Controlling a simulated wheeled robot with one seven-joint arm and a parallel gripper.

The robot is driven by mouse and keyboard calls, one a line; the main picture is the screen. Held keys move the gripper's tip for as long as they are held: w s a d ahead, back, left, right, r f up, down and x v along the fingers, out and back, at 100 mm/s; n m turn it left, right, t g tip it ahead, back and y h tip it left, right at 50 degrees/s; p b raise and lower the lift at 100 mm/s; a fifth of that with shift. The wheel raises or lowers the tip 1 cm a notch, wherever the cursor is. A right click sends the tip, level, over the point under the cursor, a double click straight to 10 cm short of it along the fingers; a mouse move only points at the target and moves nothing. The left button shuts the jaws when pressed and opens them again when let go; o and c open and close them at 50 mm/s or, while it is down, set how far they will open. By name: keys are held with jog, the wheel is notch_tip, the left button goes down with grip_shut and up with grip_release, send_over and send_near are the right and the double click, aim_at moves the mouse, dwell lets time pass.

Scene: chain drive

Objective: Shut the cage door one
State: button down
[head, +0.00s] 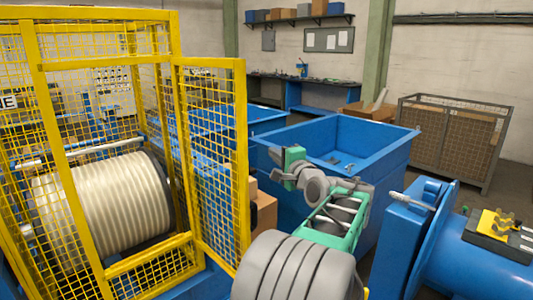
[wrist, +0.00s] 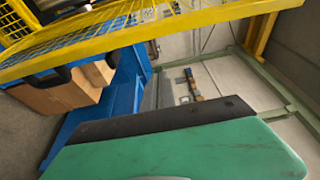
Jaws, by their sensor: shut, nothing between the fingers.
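The yellow mesh cage (head: 58,130) stands at the left, around a large ribbed drum. Its yellow mesh door (head: 240,160) stands open, swung out from the cage opening, with its free upright edge toward the right. In the wrist view the door's yellow frame (wrist: 130,52) crosses the top at a slant, with dark handle-like loops below it. My gripper (head: 276,157) is shut and empty, just right of the door's free edge in the head view. A green and black part of my gripper fills the bottom of the wrist view. Whether it touches the door cannot be told.
Cardboard boxes (head: 263,212) sit behind the door's lower edge. A large blue bin (head: 370,140) stands behind my arm. Blue machinery (head: 480,255) is at the right front. A brown mesh crate (head: 445,140) and a blue workbench stand farther back.

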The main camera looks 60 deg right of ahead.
jog(key=w+p, duration=0.3)
jog(key=w, duration=0.5)
